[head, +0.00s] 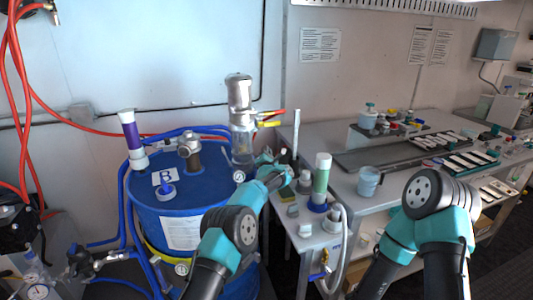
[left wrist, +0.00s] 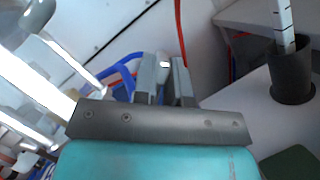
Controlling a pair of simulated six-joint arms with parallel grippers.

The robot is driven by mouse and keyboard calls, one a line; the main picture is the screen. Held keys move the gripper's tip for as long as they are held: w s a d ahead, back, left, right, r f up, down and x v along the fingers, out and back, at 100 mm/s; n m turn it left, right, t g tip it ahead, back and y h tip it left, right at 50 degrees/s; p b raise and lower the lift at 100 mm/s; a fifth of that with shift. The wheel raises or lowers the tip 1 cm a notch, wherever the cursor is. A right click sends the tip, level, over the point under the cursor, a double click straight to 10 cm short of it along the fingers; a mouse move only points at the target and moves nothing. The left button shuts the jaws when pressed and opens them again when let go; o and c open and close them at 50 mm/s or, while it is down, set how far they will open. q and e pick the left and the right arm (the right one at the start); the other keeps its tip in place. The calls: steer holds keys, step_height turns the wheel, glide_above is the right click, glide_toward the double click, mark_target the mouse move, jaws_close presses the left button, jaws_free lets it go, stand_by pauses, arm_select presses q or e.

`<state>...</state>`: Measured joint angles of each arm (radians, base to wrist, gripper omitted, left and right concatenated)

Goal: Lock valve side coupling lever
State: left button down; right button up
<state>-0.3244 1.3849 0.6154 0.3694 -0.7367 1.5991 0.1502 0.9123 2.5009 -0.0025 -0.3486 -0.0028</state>
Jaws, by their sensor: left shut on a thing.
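My left gripper (head: 284,172) reaches over the right edge of the blue drum (head: 205,190). In the left wrist view its two grey fingers (left wrist: 165,82) are shut on a small pale grey piece (left wrist: 163,66). I cannot tell whether this piece is the coupling lever, since the fingers hide most of it. A metal and clear cylinder assembly (head: 241,120) stands behind the drum, with a red handle (head: 275,113) and a yellow handle (head: 268,124) on its right side. My right arm shows at the right, but its gripper is not in view.
A green and white cylinder (head: 322,175) and small blocks stand on the bench end right of my left gripper. Blue hoses run around the drum. A dark cup (left wrist: 290,78) holds a marked stick.

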arm_select(q)
steer(key=c, duration=1.2)
jaws_free()
steer(key=shift+o, duration=0.2)
steer(key=v, duration=1.7)
steer(key=shift+s, duration=0.2)
steer(key=shift+a, duration=0.1)
